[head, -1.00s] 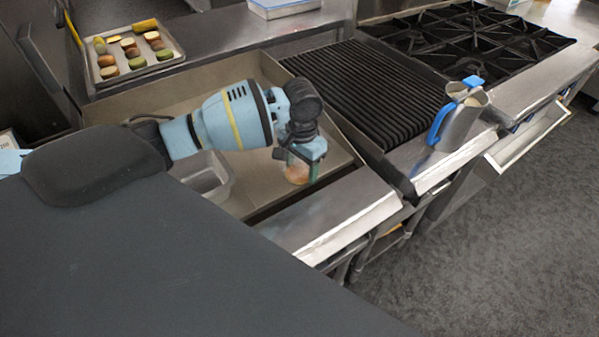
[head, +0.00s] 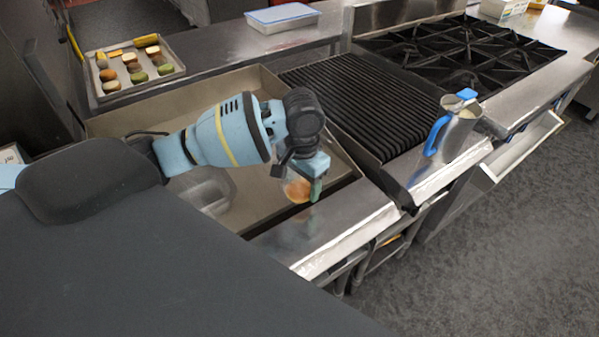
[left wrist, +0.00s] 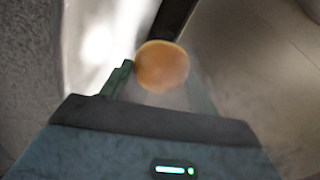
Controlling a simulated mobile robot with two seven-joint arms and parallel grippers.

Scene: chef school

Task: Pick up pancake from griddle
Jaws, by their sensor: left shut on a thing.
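The pancake (head: 297,190) is round and orange-brown and shows below my left gripper (head: 303,182) in the head view. My left gripper is shut on it. In the left wrist view the pancake (left wrist: 162,67) sits between the fingertips, held at its edge, with the blurred floor and metal surfaces behind it. The griddle (head: 251,185) is a flat metal plate with raised walls. The gripper is over its front right part, near the front ledge; I cannot tell the exact height. My right gripper is not in view.
A clear container (head: 207,190) stands on the griddle left of the gripper. A black ribbed grill (head: 360,95) adjoins on the right. A metal jug with a blue handle (head: 456,127) stands on the front ledge. A tray of several small items (head: 133,70) is behind.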

